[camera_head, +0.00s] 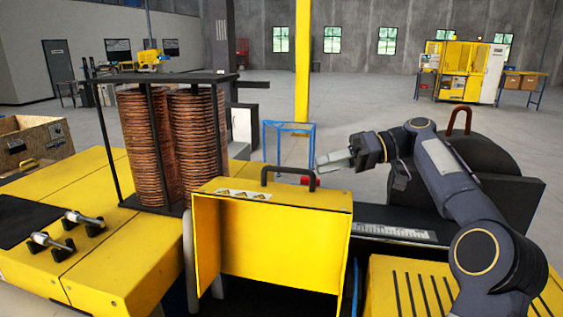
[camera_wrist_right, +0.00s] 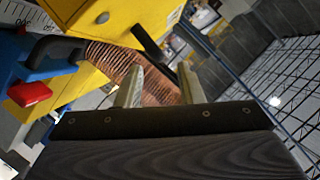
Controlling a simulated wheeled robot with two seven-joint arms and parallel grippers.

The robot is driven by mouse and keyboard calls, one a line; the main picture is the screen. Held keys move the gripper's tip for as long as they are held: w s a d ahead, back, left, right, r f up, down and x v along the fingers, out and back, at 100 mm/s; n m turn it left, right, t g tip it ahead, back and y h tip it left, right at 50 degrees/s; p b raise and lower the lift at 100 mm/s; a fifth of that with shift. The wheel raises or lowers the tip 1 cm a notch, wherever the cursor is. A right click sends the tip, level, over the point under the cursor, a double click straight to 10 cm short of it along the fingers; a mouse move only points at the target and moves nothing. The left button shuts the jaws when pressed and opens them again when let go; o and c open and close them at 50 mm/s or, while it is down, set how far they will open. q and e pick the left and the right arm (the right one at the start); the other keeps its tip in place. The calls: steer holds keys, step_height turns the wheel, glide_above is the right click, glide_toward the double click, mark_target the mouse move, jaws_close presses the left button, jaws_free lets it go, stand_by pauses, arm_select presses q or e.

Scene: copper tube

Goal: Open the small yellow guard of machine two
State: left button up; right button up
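The small yellow guard (camera_head: 270,207) stands in the middle of the head view, a box-like cover with warning labels and a black arched handle (camera_head: 289,172) on its top edge. My right gripper (camera_head: 320,163) is in the air just right of the handle, pointing left, and seems apart from it. In the right wrist view, my two pale fingers (camera_wrist_right: 160,90) are apart with nothing between them. A dark arched handle (camera_wrist_right: 52,50), likely the guard's, is left of the fingers beside yellow metal. My left gripper is not in view.
Stacked copper coils (camera_head: 175,145) stand in a dark rack left of the guard. A ruled metal strip (camera_head: 395,231) lies to the right. A red part (camera_head: 310,181) is just below my gripper. A blue frame (camera_head: 290,140) and a yellow post (camera_head: 302,60) stand behind.

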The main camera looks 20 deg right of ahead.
mark_target(293, 171)
steer(key=shift+w+a, duration=0.2)
steer(key=shift+w, duration=0.15)
steer(key=p+x, duration=0.1)
steer(key=x, duration=0.6)
steer(key=shift+a, duration=0.2)
jaws_close()
